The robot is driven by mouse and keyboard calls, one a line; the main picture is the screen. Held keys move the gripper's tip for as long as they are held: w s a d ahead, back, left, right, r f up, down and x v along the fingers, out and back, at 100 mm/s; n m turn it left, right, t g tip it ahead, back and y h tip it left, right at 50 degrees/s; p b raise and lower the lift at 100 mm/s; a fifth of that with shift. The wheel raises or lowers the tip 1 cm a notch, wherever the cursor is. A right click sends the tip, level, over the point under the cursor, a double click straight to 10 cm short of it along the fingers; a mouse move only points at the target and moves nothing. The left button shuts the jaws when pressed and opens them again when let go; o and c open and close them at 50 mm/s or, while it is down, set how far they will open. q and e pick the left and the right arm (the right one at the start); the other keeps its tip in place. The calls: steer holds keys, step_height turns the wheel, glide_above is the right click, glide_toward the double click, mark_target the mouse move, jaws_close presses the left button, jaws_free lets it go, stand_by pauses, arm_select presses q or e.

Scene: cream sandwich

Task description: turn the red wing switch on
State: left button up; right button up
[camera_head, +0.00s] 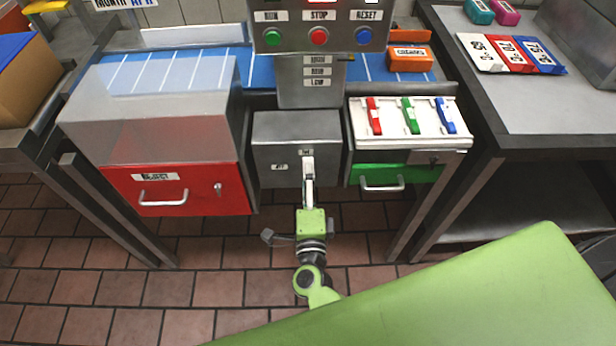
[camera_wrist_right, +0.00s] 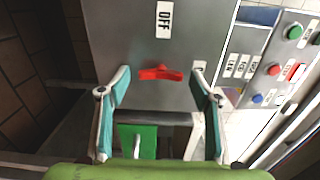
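The red wing switch (camera_wrist_right: 160,73) sits on the grey switch box (camera_wrist_right: 120,35) in the right wrist view. Its long axis lies across that picture, toward a label (camera_wrist_right: 198,67) partly hidden by a finger. The OFF label (camera_wrist_right: 163,20) is above the switch, off its long axis. My right gripper (camera_wrist_right: 159,78) is open, one finger beyond each end of the switch, with no clear contact. In the head view, my right gripper (camera_head: 308,178) is in front of the grey box (camera_head: 275,135) and hides the switch. My left gripper is out of view.
A red reject drawer (camera_head: 180,190) is left of the box, and a green drawer (camera_head: 400,175) with colored clips above it is right. A control panel (camera_head: 320,15) with RUN, STOP and RESET buttons stands above. The tiled floor (camera_head: 120,280) in front is clear.

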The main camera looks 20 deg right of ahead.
steer(key=v, duration=1.2)
stand_by(0.4)
